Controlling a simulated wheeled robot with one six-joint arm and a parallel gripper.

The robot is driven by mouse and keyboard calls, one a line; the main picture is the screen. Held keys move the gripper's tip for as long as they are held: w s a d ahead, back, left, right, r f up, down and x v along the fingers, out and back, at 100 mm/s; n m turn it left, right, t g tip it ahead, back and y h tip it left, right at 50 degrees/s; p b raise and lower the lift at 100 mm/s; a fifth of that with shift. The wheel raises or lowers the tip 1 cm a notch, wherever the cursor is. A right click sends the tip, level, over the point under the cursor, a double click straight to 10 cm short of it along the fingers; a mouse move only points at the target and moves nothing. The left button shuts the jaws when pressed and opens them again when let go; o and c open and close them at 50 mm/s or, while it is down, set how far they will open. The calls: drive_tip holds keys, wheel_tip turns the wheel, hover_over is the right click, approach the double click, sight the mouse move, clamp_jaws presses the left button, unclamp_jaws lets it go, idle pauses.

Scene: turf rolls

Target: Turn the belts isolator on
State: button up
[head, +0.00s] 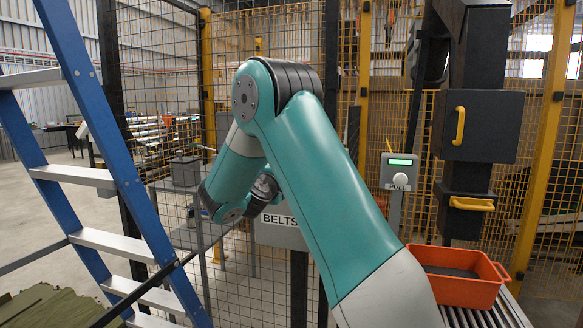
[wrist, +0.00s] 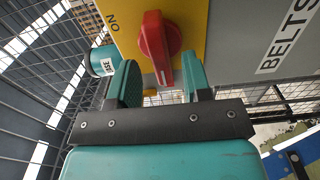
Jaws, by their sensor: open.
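The belts isolator is a grey box (wrist: 238,40) with a white BELTS label (wrist: 285,38) in the wrist view. Its red rotary handle (wrist: 157,45) sits on a yellow plate (wrist: 192,18). Black lettering beside the handle looks like "ON" seen turned round. The handle's grip runs roughly up and down in this view. My gripper (wrist: 158,66) is open, with one teal finger to each side of the handle's near end. I cannot tell whether either finger touches it. In the head view the BELTS box (head: 278,236) is partly behind my arm, and the handle is hidden.
Wire mesh fencing (head: 262,45) stands behind the box. A blue ladder (head: 112,150) is at the left. A grey control post with a green display (head: 398,172), a dark machine (head: 480,125) and an orange crate (head: 450,288) are at the right.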

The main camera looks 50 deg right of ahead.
drive_tip(key=shift+p+x, duration=0.3)
drive_tip(key=shift+x, duration=1.1)
clamp_jaws()
